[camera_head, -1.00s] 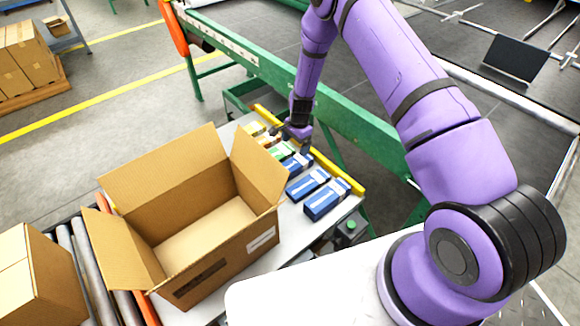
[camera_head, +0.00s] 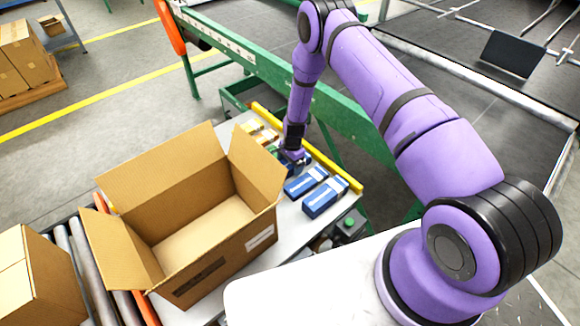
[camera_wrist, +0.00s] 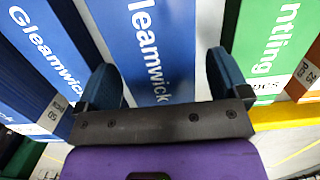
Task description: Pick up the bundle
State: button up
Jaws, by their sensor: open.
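A row of carton bundles lies on the grey table. In the wrist view a blue Gleamwick bundle (camera_wrist: 150,40) lies between the two fingers of my gripper (camera_wrist: 162,78). My gripper is open, with one finger on each side of this bundle; I cannot tell whether they touch it. A second blue Gleamwick bundle (camera_wrist: 45,50) lies to its left and a green bundle (camera_wrist: 262,45) to its right. In the head view my gripper (camera_head: 291,163) hides most of the bundle under it. Two blue bundles (camera_head: 306,182) (camera_head: 326,196) show clear of it.
An open, empty cardboard box (camera_head: 205,225) stands close on the left of the row. A yellow rail (camera_head: 320,158) runs along the table's far edge, with a green conveyor frame (camera_head: 350,125) behind. Orange-yellow bundles (camera_head: 266,137) lie beyond my gripper.

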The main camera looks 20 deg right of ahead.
jog(key=shift+f, duration=0.75)
jog(key=c, duration=1.2)
